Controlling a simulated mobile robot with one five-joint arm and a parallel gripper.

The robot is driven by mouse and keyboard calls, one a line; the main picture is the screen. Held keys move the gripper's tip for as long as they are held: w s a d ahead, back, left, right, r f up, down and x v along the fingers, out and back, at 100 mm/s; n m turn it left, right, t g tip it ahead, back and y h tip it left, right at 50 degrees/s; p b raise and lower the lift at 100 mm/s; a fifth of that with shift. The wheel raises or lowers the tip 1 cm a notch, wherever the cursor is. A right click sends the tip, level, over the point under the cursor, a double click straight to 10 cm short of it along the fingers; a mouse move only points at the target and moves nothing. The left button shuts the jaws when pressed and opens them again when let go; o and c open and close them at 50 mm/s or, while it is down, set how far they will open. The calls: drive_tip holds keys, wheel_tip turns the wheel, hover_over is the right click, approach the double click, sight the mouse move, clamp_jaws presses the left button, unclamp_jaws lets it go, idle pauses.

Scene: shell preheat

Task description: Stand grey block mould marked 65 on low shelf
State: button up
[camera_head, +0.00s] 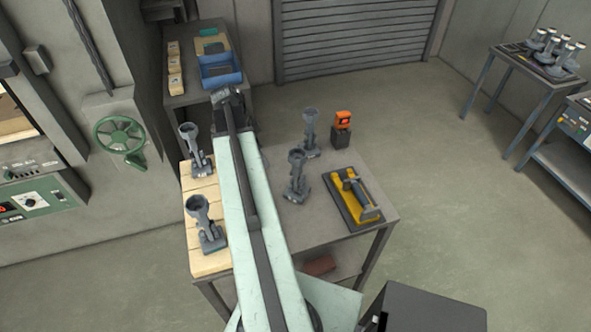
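My gripper (228,97) is at the far end of my pale green arm, over the back of the work table near the blue tray. It is small and dark, and I cannot see whether its fingers are open or hold anything. I cannot make out a grey block mould marked 65; no such marking is readable. The low shelf (345,262) shows under the front of the work table (335,225). A reddish-brown block (319,265) lies on it. My arm hides the middle of the table and part of the shelf.
Grey funnel-topped stands (297,175) stand on the table and on wooden boards (205,255) at left. A yellow tool on a dark plate (361,198) and an orange device (342,120) are at right. A blue tray (220,70) is behind. Open floor lies right.

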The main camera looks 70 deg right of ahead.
sight(297, 156)
drive_tip(key=s+d+r+m, duration=0.1)
drive_tip(key=s, duration=0.2)
drive_tip(key=s+d+r+m+p, duration=0.1)
drive_tip(key=s+d+m, duration=0.1)
drive_tip(key=s, duration=0.1)
drive_tip(key=s+d+r+m, duration=0.1)
drive_tip(key=s+d+m, duration=0.1)
drive_tip(key=s, duration=0.1)
drive_tip(key=shift+d+r+g, duration=0.15)
drive_tip(key=shift+r+g, duration=0.05)
drive_tip(key=shift+g, duration=0.2)
drive_tip(key=b+x, duration=0.2)
drive_tip(key=x, duration=0.1)
drive_tip(key=shift+w+b, duration=0.15)
drive_tip(key=shift+b, duration=0.15)
drive_tip(key=b+x, duration=0.5)
drive_tip(key=shift+f, duration=0.2)
drive_tip(key=shift+r, duration=0.2)
clamp_jaws()
